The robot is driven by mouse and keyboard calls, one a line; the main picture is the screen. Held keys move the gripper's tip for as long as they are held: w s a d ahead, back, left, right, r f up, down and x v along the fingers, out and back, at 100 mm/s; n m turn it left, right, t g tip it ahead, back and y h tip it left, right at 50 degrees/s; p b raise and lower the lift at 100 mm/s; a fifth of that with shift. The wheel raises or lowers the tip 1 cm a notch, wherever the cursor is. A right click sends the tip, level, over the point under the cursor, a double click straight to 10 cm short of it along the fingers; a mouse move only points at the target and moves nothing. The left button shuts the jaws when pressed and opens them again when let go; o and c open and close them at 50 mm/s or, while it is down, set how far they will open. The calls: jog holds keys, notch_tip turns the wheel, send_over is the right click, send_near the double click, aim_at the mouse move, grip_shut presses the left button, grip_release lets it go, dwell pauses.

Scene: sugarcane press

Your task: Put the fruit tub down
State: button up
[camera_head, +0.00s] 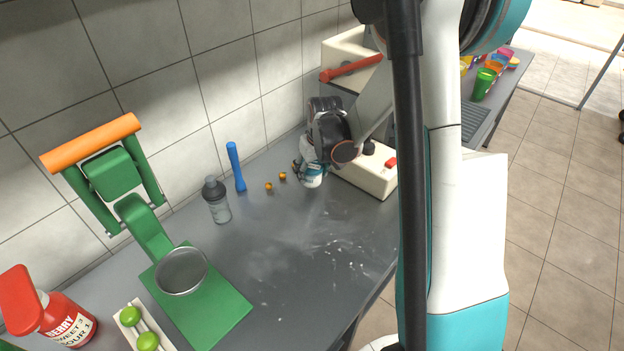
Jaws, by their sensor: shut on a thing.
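My gripper (303,168) is at the back of the grey worktop, near the tiled wall, pointing down. It is small in view and partly hidden by my own wrist. It is shut on what appears to be the fruit tub (314,178), a small pale shape with teal on it, low over the worktop. I cannot tell whether the tub's base touches the surface. Two small orange fruits (268,186) lie on the worktop just left of the gripper.
A white machine (367,170) with a red button stands close right of the gripper. A blue upright tool (236,167) and a grey shaker bottle (216,200) stand to the left. A green press (205,305) is at front left. The middle worktop (300,270) is clear, with white smudges.

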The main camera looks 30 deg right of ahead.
aim_at(312, 177)
notch_tip(312, 177, down, 3)
jog(key=shift+f+b, duration=0.15)
jog(key=shift+b, duration=0.3)
jog(key=o, duration=0.8)
jog(key=shift+f, duration=0.1)
jog(key=shift+c, duration=0.2)
jog(key=o, duration=0.5)
jog(key=shift+r, duration=0.2)
jog(key=p+v, duration=0.4)
jog(key=v, duration=0.8)
